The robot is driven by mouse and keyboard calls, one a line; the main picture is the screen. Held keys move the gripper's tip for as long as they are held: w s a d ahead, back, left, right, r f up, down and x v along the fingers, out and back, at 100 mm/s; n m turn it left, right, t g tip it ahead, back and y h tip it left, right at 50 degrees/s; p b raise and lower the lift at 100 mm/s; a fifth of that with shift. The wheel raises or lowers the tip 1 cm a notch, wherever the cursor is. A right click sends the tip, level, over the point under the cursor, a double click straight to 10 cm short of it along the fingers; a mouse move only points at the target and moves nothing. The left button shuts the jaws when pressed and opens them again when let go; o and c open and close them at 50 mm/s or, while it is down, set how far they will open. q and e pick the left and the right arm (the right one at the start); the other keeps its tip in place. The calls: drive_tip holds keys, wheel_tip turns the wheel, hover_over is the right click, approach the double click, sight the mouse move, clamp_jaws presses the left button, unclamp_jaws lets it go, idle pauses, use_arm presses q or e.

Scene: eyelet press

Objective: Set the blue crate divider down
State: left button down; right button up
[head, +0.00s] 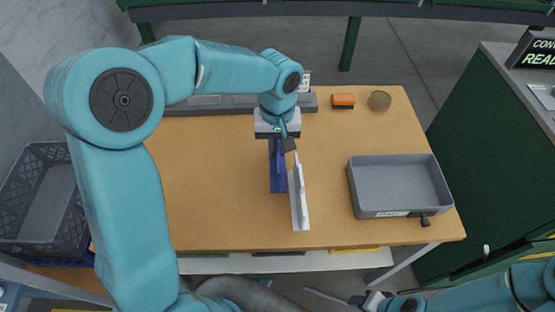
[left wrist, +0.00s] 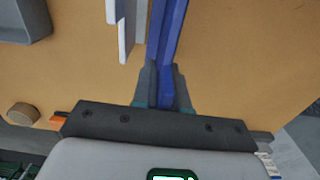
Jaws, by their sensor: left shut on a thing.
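The blue crate divider (head: 277,172) is a narrow, deep blue piece over the middle of the wooden table. My left gripper (head: 279,146) is shut on its far end; the fingers hide that part. In the left wrist view the divider (left wrist: 172,35) runs up and away between the two fingers of my left gripper (left wrist: 165,82). I cannot tell whether its underside touches the table. My right gripper (head: 350,299) is at the bottom edge of the head view, off the table's near side, and its opening is unclear.
A white upright piece (head: 299,200) stands close to the divider's right. A grey tray (head: 400,212) is at the table's right. An orange object (head: 343,101) and a round brown object (head: 379,101) are at the back. The table left of the divider is clear.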

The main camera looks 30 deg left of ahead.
use_arm(q)
drive_tip(key=shift+f, duration=2.65)
drive_tip(key=shift+f+b, duration=0.15)
drive_tip(key=shift+b, duration=0.2)
drive_tip(key=c, duration=1.2)
unclamp_jaws()
drive_tip(key=shift+o, duration=0.2)
